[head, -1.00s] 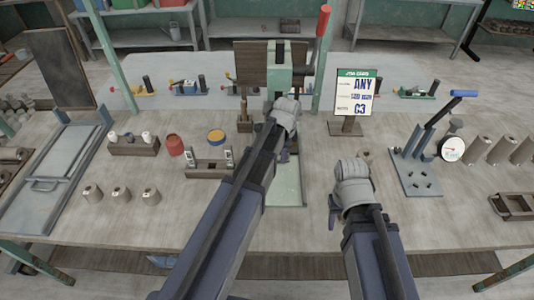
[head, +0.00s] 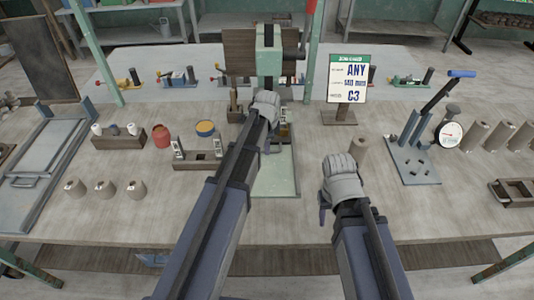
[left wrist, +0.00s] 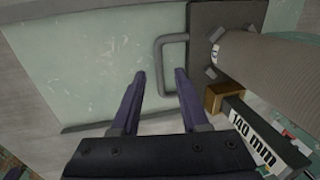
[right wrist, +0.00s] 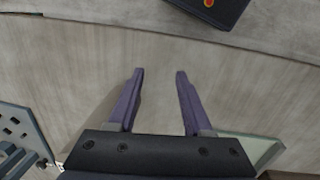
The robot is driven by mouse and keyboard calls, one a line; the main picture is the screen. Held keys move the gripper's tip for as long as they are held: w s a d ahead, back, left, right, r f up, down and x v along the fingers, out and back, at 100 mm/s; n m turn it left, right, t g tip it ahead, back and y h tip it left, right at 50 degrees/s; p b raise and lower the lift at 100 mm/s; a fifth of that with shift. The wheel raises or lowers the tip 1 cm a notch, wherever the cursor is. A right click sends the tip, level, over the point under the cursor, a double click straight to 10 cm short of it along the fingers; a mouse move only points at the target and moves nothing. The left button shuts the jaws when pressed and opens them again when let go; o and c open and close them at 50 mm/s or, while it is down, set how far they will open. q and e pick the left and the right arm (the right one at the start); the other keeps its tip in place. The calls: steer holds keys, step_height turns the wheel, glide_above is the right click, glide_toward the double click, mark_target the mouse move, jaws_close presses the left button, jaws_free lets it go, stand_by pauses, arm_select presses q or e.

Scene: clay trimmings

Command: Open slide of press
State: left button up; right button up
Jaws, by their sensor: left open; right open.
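The green press (head: 269,62) stands at the middle of the bench, its pale green base plate (head: 277,178) in front. In the left wrist view, a grey U-shaped handle (left wrist: 160,62) joins a dark slide plate (left wrist: 220,15) by the green plate (left wrist: 90,55). My left gripper (left wrist: 160,74) is open, its fingertips just short of the handle or around its near end; contact is not clear. In the head view, my left wrist hides the handle. My right gripper (right wrist: 159,72) is open and empty above bare bench, right of the press.
A grey cylinder (left wrist: 270,62) and a bar marked 140 mm (left wrist: 255,135) lie close right of my left fingers. A sign (head: 347,80) stands right of the press. A lever device (head: 415,140) stands further right.

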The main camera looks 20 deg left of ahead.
arm_select(q)
step_height(320, 180, down, 2)
steer(key=shift+w+a+f+b, duration=0.1)
steer(key=shift+w+b, duration=0.05)
steer(key=shift+b, duration=0.5)
jaws_close()
stand_by(1.0)
